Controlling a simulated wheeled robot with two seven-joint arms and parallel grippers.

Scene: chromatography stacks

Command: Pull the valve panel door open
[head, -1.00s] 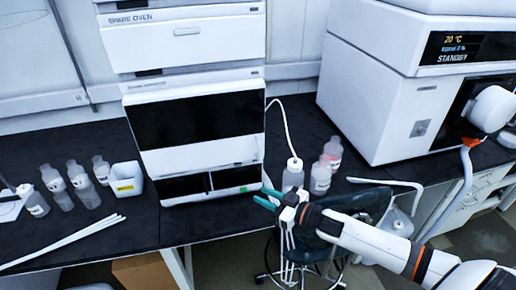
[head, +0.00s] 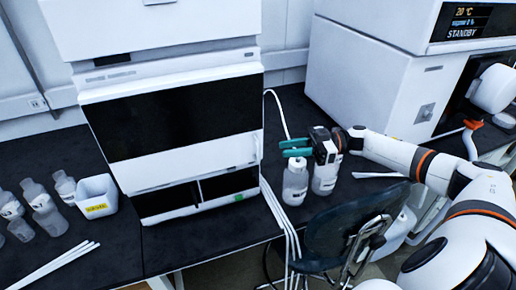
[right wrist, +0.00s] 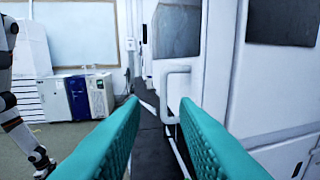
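The white instrument stack (head: 170,88) stands on the bench, with a wide black-fronted module above a lower unit with two dark compartments (head: 165,199). I cannot tell for certain which front is the valve panel door. My right gripper (head: 294,147) is right of the stack, above the bottles, its teal fingers pointing left. In the right wrist view the gripper (right wrist: 160,104) is open and empty. A white bar handle (right wrist: 167,95) on a white front shows beyond and between the fingertips, not touched. My left gripper is not in view.
A dark chair (head: 335,230) is before the bench. A white tub (head: 97,197) and several bottles stand at left. A large instrument (head: 385,90) is at right.

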